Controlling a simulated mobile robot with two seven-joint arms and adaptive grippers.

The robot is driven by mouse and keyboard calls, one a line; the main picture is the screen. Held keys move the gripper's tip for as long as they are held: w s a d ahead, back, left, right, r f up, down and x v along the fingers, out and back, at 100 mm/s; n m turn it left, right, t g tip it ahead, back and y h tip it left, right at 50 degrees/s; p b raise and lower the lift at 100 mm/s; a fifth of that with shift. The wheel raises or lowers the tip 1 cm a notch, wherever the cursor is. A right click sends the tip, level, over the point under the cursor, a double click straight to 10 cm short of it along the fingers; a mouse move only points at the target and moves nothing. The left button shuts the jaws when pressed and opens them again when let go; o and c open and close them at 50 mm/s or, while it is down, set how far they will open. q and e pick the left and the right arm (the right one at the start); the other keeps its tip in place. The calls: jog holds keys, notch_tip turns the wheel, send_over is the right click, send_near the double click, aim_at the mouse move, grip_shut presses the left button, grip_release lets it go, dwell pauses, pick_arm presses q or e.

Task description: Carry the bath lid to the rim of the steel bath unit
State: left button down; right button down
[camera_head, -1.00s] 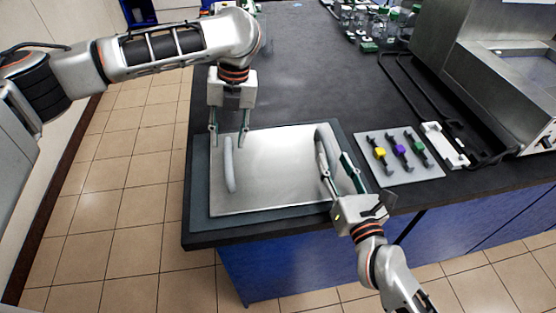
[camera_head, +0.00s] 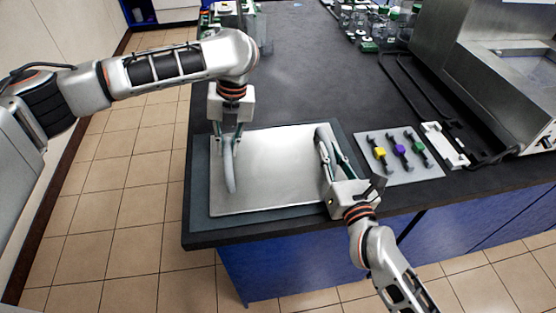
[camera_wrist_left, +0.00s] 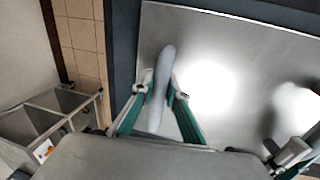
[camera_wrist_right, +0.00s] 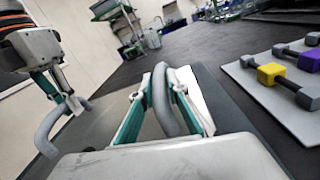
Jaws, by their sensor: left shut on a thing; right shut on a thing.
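The bath lid (camera_head: 275,175) is a flat steel plate with two grey handles, lying on a dark mat at the counter's near corner. My left gripper (camera_head: 229,145) is shut on the left handle (camera_head: 230,172); the left wrist view shows its fingers on both sides of that handle (camera_wrist_left: 160,85). My right gripper (camera_head: 328,152) is shut on the right handle (camera_head: 322,132), which also shows between the fingers in the right wrist view (camera_wrist_right: 163,95). The steel bath unit (camera_head: 470,75) stands at the right back of the counter. Its open basin is partly in view.
A pale tray (camera_head: 398,172) with yellow, purple and green-marked pieces lies right of the lid. A white block (camera_head: 444,145) and black tubing (camera_head: 410,95) lie between it and the bath unit. Bottles (camera_head: 375,22) stand at the back. The middle of the counter is clear.

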pick_arm(q)
jog(key=shift+w+r, duration=0.1)
jog(key=shift+r, duration=0.1)
pick_arm(e)
jog(key=shift+r, duration=0.2)
